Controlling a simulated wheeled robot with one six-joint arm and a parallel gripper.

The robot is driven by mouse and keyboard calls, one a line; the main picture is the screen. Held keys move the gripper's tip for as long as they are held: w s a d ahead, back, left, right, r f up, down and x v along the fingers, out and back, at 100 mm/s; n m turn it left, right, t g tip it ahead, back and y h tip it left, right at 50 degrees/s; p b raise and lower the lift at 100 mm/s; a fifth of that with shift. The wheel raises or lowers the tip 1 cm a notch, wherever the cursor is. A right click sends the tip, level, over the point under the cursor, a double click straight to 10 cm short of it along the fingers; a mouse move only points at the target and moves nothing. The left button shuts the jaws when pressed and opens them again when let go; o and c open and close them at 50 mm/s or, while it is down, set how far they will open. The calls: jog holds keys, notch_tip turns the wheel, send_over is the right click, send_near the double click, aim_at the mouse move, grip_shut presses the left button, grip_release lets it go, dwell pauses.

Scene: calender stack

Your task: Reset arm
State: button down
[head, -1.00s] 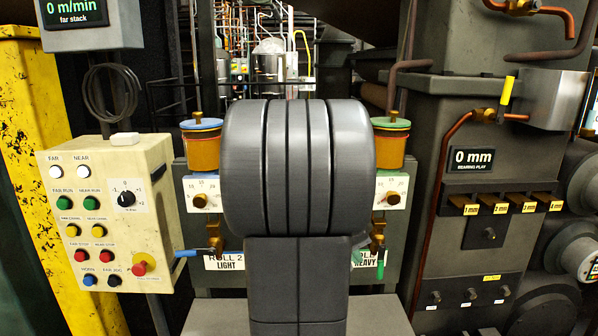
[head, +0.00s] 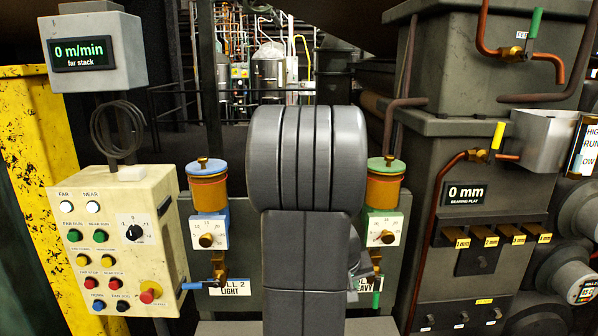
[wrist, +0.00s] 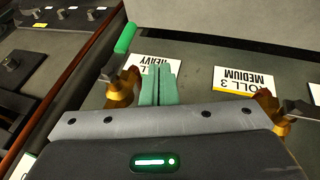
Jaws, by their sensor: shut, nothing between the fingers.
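My gripper (wrist: 158,84) shows in the wrist view with its two green fingers together and nothing between them. The fingertips are over or near a white label reading HEAVY (wrist: 147,60), which appears upside down. I cannot tell how far they are from the panel. A brass valve fitting (wrist: 120,88) is just left of the fingers, with a green handle (wrist: 125,38) beyond it. In the head view my arm stands upright in the middle and hides most of the gripper and the panel behind it.
A cream button box (head: 120,245) stands left beside a yellow column (head: 35,160). Two oilers, blue-topped (head: 207,188) and green-topped (head: 384,185), flank my arm. A grey cabinet (head: 470,200) with a 0 mm display stands right. In the wrist view, another brass fitting (wrist: 270,103) is right of my gripper.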

jog(key=shift+d+r+y+p, duration=0.1)
jog(key=shift+r+y+p, duration=0.3)
jog(key=shift+p, duration=1.25)
jog(key=shift+r+p, duration=0.1)
jog(key=shift+p, duration=0.85)
